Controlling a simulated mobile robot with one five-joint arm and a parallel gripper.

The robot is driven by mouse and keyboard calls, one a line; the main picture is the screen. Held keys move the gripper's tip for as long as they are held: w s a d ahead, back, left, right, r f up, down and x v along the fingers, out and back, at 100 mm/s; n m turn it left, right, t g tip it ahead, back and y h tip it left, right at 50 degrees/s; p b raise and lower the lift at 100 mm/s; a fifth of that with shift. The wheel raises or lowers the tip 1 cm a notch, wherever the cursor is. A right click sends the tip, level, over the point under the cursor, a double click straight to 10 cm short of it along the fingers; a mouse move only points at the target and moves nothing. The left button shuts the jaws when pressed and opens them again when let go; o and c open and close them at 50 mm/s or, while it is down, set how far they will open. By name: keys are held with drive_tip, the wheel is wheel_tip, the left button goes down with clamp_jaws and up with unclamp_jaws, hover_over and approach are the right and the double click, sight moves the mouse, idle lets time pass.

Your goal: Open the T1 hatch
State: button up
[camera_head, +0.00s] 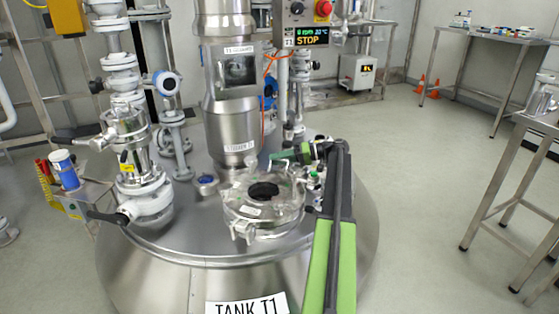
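Tank T1 (140,275) is a large steel vessel with a domed top and a "TANK T1" label at its front. Its hatch (262,212) is a round metal lid with a dark round opening or sight glass in the middle. The lid lies flat on the tank top and looks shut. Metal clamp fittings sit at its rim, one at the front left. My green and dark grey arm rises from the bottom, just right of the hatch. My gripper (290,154) is at the hatch's far right edge, small and partly hidden by my arm. Its fingers and any contact are unclear.
A thick steel column (230,125) stands behind the hatch. Valves and pipes (140,170) crowd the left of the tank top. A control box (306,35) reading "STOP" is behind. Steel tables (515,38) stand at the right, with open floor (425,150) between.

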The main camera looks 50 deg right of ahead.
drive_tip(key=shift+s+d, duration=0.1)
drive_tip(key=shift+d, duration=0.1)
clamp_jaws()
idle(1.1)
